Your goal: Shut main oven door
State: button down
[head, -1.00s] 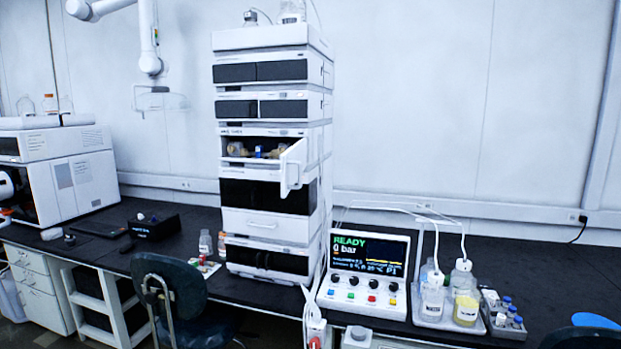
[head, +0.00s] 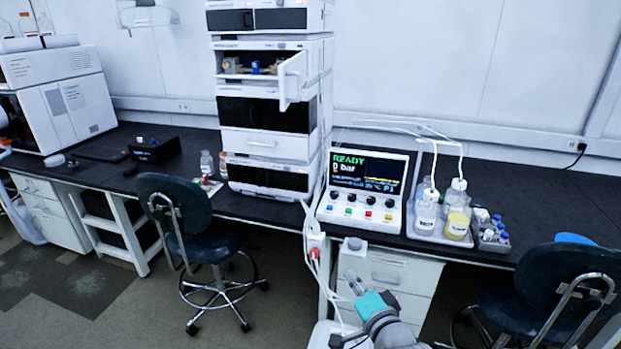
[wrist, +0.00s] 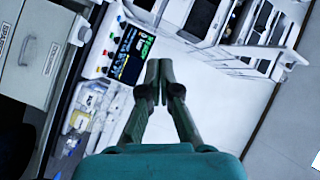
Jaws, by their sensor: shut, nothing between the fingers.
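The main oven door (head: 291,78) is a white panel with a handle. It stands open, swung out at the right side of the oven compartment (head: 232,65) in the instrument stack. Brass-coloured and blue fittings show inside the oven. My gripper (head: 349,273) is low in front of the bench, below and to the right of the door and well apart from it. In the wrist view my gripper (wrist: 159,66) has its fingers together and empty. The stack lies sideways at upper right there, and a white protruding part there looks like the open door (wrist: 284,60).
The control unit (head: 362,183) reading READY stands right of the stack, beside a tray of bottles (head: 440,235). Tubes and a white cable (head: 311,225) run near the stack. Chairs (head: 178,205) stand at front left and right (head: 560,285). Floor is free at lower left.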

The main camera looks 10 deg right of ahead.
jog(key=w+d+r+m+y, duration=0.1)
jog(key=w+r, duration=0.3)
jog(key=r, duration=0.8)
jog(key=w+r+m+y, duration=0.1)
jog(key=w+r, duration=0.3)
jog(key=r, duration=0.8)
jog(key=w+d+r+m+y, duration=0.1)
jog(key=w+r, duration=0.3)
jog(key=r, duration=0.8)
jog(key=a+x, duration=0.3)
jog(key=x, duration=0.9)
jog(key=shift+r+t, duration=0.3)
jog(key=shift+r, duration=0.05)
jog(key=shift+a, duration=0.15)
